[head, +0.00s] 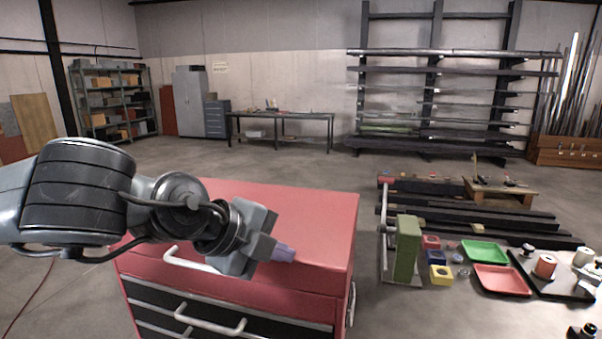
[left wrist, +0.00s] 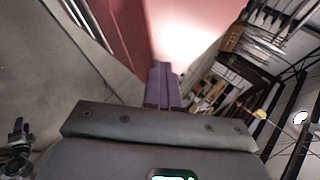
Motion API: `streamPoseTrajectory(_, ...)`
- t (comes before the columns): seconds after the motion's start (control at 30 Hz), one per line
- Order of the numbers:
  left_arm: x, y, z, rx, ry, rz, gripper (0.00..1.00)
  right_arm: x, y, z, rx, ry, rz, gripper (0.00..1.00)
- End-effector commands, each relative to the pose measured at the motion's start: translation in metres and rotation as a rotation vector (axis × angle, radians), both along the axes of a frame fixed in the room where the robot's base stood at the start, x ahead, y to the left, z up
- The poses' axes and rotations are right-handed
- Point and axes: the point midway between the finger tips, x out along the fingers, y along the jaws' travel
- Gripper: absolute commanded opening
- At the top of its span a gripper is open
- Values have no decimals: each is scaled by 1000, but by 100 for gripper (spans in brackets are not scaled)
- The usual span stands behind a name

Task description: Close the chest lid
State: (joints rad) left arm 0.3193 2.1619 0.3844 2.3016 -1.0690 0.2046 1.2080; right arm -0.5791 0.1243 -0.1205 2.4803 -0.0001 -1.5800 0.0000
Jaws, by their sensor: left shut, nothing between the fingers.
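The red chest (head: 330,238) stands in front of me in the head view, with dark drawers and pale bar handles on its front. Its red lid (head: 300,205) lies flat across the top, with a pale handle (head: 195,262) at the front edge. My left gripper (head: 284,253) is shut and empty over the front part of the lid; I cannot tell whether it touches. In the left wrist view its purple fingers (left wrist: 161,85) are together, with the red lid (left wrist: 185,30) beyond. A small dark shape with purple tips (left wrist: 18,128), probably my right gripper, is at the lower left.
Right of the chest, a green block (head: 407,250), a green tray (head: 485,252), a red tray (head: 502,280) and several small parts lie low down. A workbench (head: 280,116) and shelves stand far back. Bare floor lies behind the chest.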

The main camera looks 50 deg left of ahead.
Motion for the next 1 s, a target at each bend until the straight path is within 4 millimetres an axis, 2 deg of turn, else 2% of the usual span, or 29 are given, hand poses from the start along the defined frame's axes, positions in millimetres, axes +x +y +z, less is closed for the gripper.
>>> streamPoseTrajectory(0.07, -2, 2, 2, 1, 25, 2, 0, 0, 0, 9, 0, 0, 0, 43)
streamPoseTrajectory(0.27, -2, 3, 47, 4, -4, 3, 0, 0, 0, 36, 0, 0, -1, 43)
streamPoseTrajectory(0.3, -11, 1, 43, 5, -9, 1, 0, -1, 0, 28, 1, -2, -1, 43)
streamPoseTrajectory(0.7, -74, -7, 71, 3, -16, 2, 0, 0, 2, 26, 7, 2, -5, 43)
streamPoseTrajectory(1.0, -91, -10, 75, 4, -4, 2, 0, 0, 1, 27, 7, 2, -5, 43)
